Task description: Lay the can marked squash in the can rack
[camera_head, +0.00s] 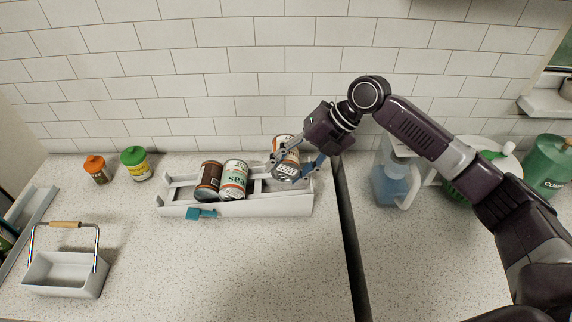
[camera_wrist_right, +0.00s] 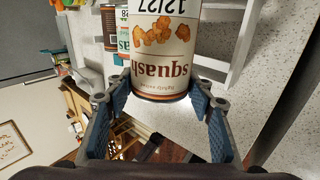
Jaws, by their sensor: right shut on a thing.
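The squash can (camera_head: 290,156) is in my right gripper (camera_head: 292,166), over the right end of the white can rack (camera_head: 262,209). It is tilted, and I cannot tell whether it touches the rack. In the right wrist view the squash can (camera_wrist_right: 163,55) shows its label upside down between the fingers of my right gripper (camera_wrist_right: 162,95), which are shut on it. A can marked peas (camera_head: 234,181) and a brown can (camera_head: 208,181) lie side by side in the rack, left of the squash can. My left gripper is not in view.
A teal clip (camera_head: 200,214) is on the rack's front. Orange-lidded (camera_head: 97,172) and green-lidded (camera_head: 135,165) jars and a handled basket (camera_head: 62,275) stand left. A blue pitcher (camera_head: 390,185) and green compost bin (camera_head: 545,168) stand right. The counter before the rack is clear.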

